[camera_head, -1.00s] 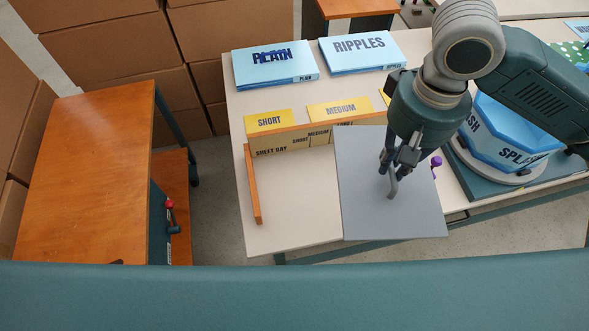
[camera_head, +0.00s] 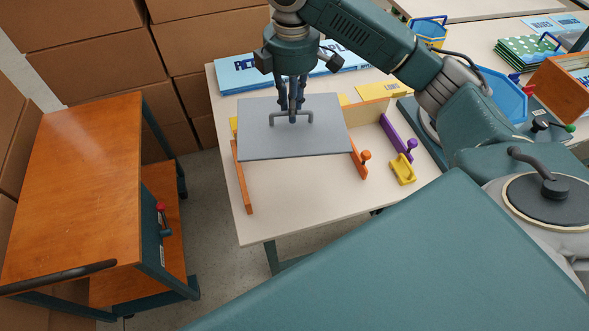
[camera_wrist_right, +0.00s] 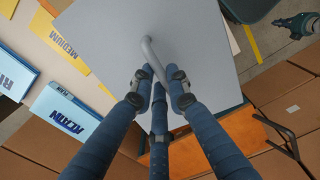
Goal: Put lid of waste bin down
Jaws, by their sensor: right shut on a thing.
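The lid is a flat grey square plate (camera_head: 265,143) with a bar handle (camera_head: 273,119) on top. In the head view my right gripper (camera_head: 292,117) is above the plate with its fingers shut on the handle. The right wrist view also shows the fingers (camera_wrist_right: 160,88) around the handle (camera_wrist_right: 150,50), with the plate (camera_wrist_right: 195,45) beyond them. The plate appears held above the back left part of the white table, hiding part of the orange dividers. I cannot make out a waste bin.
The white table (camera_head: 300,200) has a clear front part. Orange and purple dividers (camera_head: 395,138) and a yellow piece (camera_head: 402,170) stand on it. Blue boxes (camera_head: 235,75) lie at the back. A wooden cart (camera_head: 75,190) stands left across a floor gap. Cardboard boxes (camera_head: 95,55) line the back.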

